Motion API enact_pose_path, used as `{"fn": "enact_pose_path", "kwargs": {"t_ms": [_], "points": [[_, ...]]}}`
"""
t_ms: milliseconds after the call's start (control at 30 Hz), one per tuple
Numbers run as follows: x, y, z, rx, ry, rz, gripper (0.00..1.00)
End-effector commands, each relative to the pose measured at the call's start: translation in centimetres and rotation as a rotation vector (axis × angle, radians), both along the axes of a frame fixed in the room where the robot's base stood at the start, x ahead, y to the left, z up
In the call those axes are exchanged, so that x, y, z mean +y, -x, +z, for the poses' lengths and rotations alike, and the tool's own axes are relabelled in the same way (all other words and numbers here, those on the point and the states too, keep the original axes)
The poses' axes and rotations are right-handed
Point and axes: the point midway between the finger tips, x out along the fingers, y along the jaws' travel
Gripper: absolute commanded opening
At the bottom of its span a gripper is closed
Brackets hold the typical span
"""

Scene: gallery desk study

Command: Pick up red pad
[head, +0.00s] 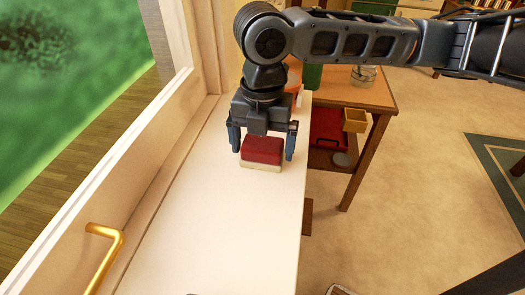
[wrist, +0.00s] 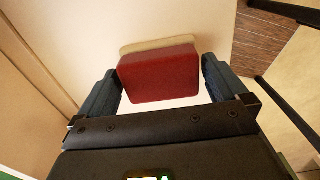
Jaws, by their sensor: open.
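The red pad (head: 262,151) is a block with a red top and a cream base, lying on the white sill or ledge (head: 215,210). It also shows in the wrist view (wrist: 160,75) between the fingers. My gripper (head: 262,150) is open and points down over the pad, with one blue finger on each side of it. In the wrist view my gripper (wrist: 162,85) has its fingers close to the pad's left and right sides; I cannot tell whether they touch it.
A window frame with a brass handle (head: 107,240) runs along the left. A wooden table (head: 375,90) stands right of the ledge, with a red tray (head: 328,127) and a small yellow box (head: 355,120) below its top. The ledge's front is clear.

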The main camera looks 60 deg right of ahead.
Motion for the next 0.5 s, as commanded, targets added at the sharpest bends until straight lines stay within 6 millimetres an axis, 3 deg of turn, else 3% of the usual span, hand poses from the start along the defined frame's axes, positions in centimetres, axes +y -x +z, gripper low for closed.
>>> {"fn": "enact_pose_path", "kwargs": {"t_ms": [67, 500], "points": [[0.0, 0.0, 0.03, 0.0, 0.0, 0.0, 0.98], [0.0, 0.01, 0.06, 0.0, 0.0, 0.0, 0.57]]}}
